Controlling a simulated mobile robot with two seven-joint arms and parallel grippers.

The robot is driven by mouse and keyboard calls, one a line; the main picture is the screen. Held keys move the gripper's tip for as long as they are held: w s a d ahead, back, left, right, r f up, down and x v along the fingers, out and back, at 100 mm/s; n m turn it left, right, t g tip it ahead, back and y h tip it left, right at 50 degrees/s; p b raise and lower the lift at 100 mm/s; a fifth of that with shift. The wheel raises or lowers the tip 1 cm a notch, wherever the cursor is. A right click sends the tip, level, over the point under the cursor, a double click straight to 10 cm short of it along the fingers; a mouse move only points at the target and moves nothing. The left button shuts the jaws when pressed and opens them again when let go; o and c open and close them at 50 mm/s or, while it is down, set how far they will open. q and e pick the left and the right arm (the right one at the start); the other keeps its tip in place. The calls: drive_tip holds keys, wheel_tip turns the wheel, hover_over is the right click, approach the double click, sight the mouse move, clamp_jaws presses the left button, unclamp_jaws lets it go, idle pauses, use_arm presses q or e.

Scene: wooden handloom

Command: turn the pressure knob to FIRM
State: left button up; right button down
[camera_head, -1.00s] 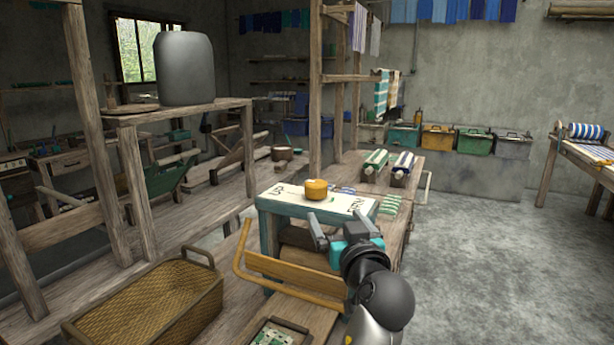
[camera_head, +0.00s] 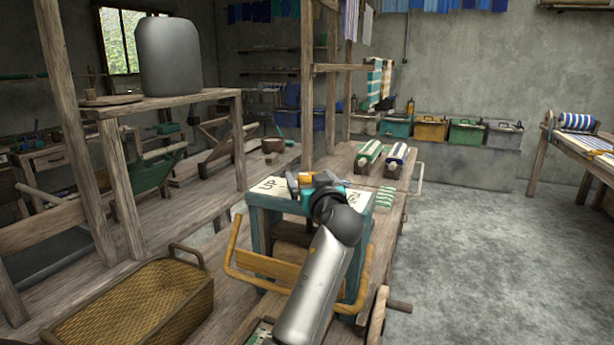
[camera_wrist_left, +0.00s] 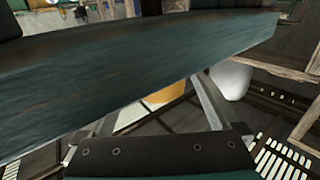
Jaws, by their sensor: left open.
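The orange knob (camera_head: 305,178) sits on the pale, lettered top (camera_head: 268,186) of a teal wooden stand (camera_head: 258,228). Only a small part of it shows behind my gripper. My left gripper (camera_head: 308,181) is open at the knob, its fingers reaching over the top; I cannot tell whether they touch it. In the left wrist view, an orange-yellow patch (camera_wrist_left: 166,95) shows between the two open fingers (camera_wrist_left: 158,114), partly hidden by a broad teal beam (camera_wrist_left: 130,78). The lettering is partly covered and hard to read. My right gripper is not in view.
A wooden bar frame (camera_head: 262,265) stands in front of the stand. A woven basket (camera_head: 135,305) lies at lower left. The grey floor at right is clear.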

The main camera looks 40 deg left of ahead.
use_arm(q)
drive_tip(key=shift+x, duration=1.45)
drive_tip(key=shift+c, duration=0.3)
